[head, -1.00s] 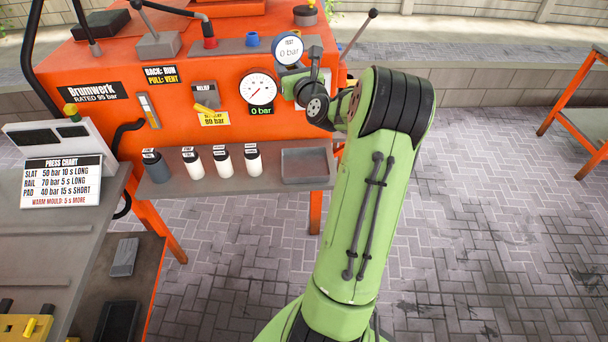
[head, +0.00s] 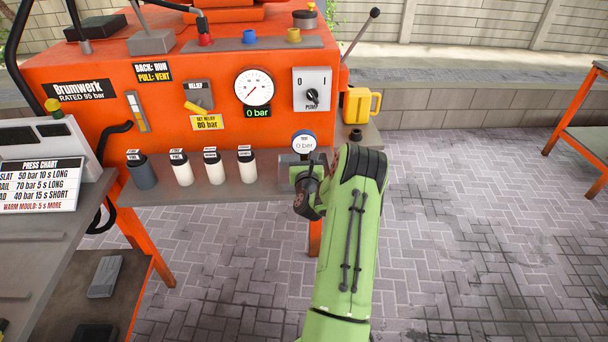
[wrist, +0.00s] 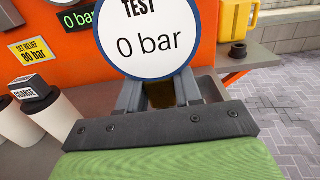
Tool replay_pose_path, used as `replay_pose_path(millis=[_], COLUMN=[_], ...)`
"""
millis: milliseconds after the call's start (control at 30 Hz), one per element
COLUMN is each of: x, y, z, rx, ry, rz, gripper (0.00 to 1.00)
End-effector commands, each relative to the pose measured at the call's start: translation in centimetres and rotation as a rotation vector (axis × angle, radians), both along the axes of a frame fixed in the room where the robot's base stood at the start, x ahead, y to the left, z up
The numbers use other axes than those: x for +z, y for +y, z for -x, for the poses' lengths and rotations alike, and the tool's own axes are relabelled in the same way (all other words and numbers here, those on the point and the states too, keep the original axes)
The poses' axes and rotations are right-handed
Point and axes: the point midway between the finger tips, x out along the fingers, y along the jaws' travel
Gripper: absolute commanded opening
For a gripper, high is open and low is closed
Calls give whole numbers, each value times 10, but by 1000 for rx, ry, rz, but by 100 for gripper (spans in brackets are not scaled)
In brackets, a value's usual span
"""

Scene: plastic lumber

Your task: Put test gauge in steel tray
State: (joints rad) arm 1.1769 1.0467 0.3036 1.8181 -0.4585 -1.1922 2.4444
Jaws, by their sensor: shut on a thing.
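The test gauge (head: 304,143) is a round white dial with a blue rim reading 0 bar; it fills the top of the wrist view (wrist: 148,38). My gripper (wrist: 158,92) is shut on the gauge below its dial and holds it upright. The steel tray (head: 284,174) is at the right end of the grey shelf on the orange press. My gripper and arm hide most of it. The gauge is over the tray area; I cannot tell its height above the tray.
Several capped bottles (head: 181,168) stand on the shelf left of the tray. The press panel has a pressure dial (head: 254,87) and a pump switch (head: 312,90). A yellow jug (head: 360,105) stands on a ledge to the right. Paved floor to the right is clear.

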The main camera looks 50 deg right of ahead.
Motion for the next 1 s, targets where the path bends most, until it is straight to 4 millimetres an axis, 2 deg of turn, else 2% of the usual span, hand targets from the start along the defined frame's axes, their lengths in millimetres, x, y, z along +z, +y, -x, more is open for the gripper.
replay_pose_path(millis=[133, 233, 600, 633, 700, 800, 1000], x=[-29, -42, -46, -47, -46, -46, -46], y=[0, 0, -1, 0, 0, 0, 0], z=[-1, -1, 0, 0, 0, 0, 0], rx=[2, 1, 0, 0, 0, 1, 1], ry=[-1, -3, -4, -3, -3, -3, -3], rz=[1, 3, 2, 0, 0, 0, 0], gripper=[0, 0, 0, 36, 46, 60, 60])
